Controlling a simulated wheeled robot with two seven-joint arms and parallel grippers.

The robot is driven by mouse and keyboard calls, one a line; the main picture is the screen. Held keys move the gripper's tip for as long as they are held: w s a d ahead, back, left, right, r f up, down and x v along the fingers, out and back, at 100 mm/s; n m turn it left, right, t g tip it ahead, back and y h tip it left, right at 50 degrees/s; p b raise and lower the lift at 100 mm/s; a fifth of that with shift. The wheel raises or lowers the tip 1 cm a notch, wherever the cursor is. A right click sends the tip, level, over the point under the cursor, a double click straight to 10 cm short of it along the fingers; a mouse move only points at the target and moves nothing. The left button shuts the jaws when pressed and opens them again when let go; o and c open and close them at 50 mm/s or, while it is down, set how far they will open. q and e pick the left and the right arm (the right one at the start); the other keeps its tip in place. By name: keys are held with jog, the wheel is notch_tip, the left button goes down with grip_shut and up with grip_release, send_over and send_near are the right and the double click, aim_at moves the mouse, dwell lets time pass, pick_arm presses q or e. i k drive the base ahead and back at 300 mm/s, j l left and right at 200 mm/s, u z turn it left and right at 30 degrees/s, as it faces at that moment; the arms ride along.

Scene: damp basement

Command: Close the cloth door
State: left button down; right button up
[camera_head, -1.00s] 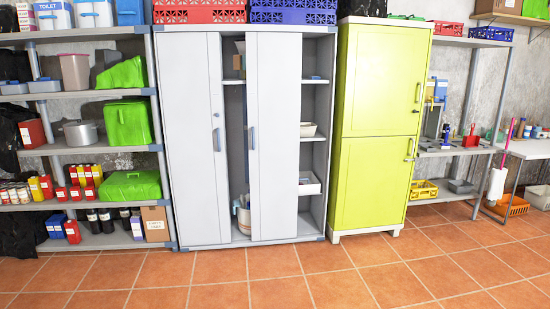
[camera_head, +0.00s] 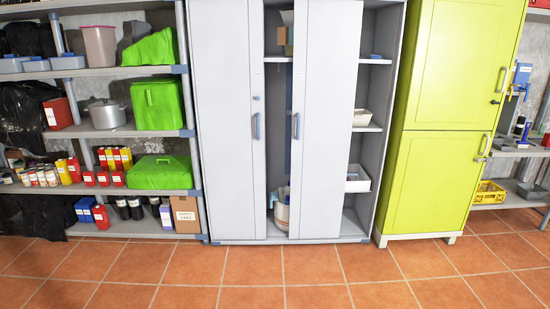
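A tall grey cabinet stands ahead with two sliding doors. Its left door (camera_head: 228,125) covers the left part, and its right door (camera_head: 324,125) stands near the middle. A narrow gap shows between the doors, and a wider opening to the right of the right door shows shelves. Each door has a blue handle: the left door's handle (camera_head: 256,126) and the right door's handle (camera_head: 295,126) face each other across the gap. No label shows which door is the cloth door. Neither of my grippers is in view.
A yellow-green cabinet (camera_head: 440,120) stands closed at the right. An open shelf rack (camera_head: 100,132) with bins, cans and a pot (camera_head: 107,114) stands at the left. White trays (camera_head: 357,178) sit inside the grey cabinet. The tiled floor (camera_head: 270,280) in front is clear.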

aim_at(328, 37)
jog(key=i+j, duration=0.1)
jog(key=i, duration=0.35)
jog(key=i+j, duration=0.15)
jog(key=i, duration=0.35)
jog(key=i+j, duration=0.1)
jog(key=i, duration=0.35)
jog(key=i+j+z, duration=0.1)
jog(key=i, duration=0.35)
